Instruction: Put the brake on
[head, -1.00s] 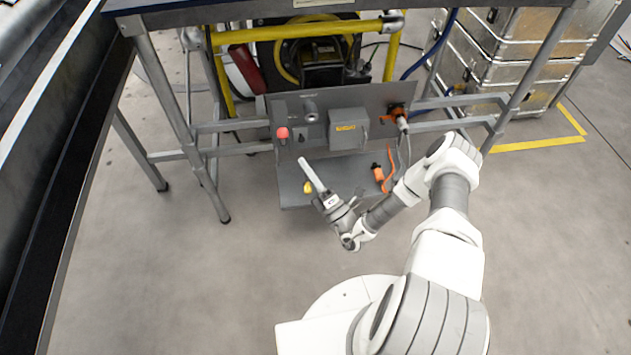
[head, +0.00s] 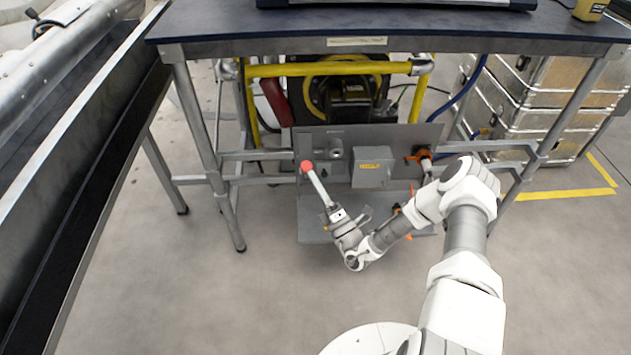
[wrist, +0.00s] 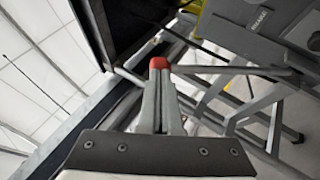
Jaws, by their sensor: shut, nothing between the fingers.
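A red knob (head: 306,166) sits at the left end of the grey panel (head: 315,138) under the table; it also shows in the wrist view (wrist: 160,62). My gripper (head: 313,176) is shut and empty, with its long fingers pointing up at the knob. In the wrist view my fingertips (wrist: 160,75) line up with the knob and overlap its lower edge; I cannot tell whether they touch it. The knob's lower part and mounting are hidden behind the fingers.
Right of the knob are a grey round fitting (head: 336,153), a grey box with a yellow label (head: 370,172) and an orange connector (head: 420,156). Table legs (head: 205,150) and a yellow frame (head: 300,70) surround the panel. Metal cases (head: 540,110) stand at the right.

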